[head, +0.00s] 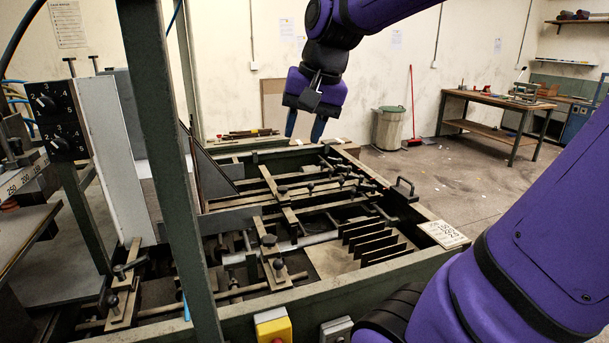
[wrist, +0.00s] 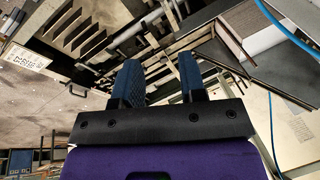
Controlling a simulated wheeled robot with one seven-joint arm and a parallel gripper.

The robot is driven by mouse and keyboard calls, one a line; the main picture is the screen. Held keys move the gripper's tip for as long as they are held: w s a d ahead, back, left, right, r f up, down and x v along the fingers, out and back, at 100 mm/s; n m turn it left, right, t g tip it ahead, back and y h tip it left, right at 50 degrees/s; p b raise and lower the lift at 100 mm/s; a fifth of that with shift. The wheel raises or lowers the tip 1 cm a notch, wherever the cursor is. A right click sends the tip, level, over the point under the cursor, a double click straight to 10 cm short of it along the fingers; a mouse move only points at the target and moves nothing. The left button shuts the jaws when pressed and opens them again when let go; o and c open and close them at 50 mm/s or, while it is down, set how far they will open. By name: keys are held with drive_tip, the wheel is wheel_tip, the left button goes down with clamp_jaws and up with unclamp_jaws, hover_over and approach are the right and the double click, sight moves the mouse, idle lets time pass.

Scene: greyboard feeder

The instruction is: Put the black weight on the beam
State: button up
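My gripper (head: 305,126) hangs above the back of the feeder frame (head: 330,290), its two blue fingers pointing down. In the wrist view my gripper (wrist: 158,68) is open, with a clear gap and nothing held between the fingers. Metal bars (head: 280,195) run across the inside of the feeder. Several small dark knobs and blocks sit along them, such as a dark piece (head: 269,240) on a near bar. I cannot tell which of these is the black weight, nor which bar is the beam. My gripper appears apart from all of them.
Upright dark plates (head: 372,245) stand in the feeder's right part. A black handle (head: 404,188) rises from its right rim. A green post (head: 165,150) blocks part of the left side. A yellow switch box (head: 273,327) is at the front. Open floor lies to the right.

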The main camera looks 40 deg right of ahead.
drive_tip(key=s+a+f+n+t+h, duration=0.1)
drive_tip(key=s+a+f+n, duration=0.3)
drive_tip(key=s+a+n, duration=0.3)
drive_tip(key=shift+s+a+n+t, duration=0.4)
drive_tip(key=shift+s+a, duration=0.05)
drive_tip(key=shift+s, duration=0.5)
idle(0.8)
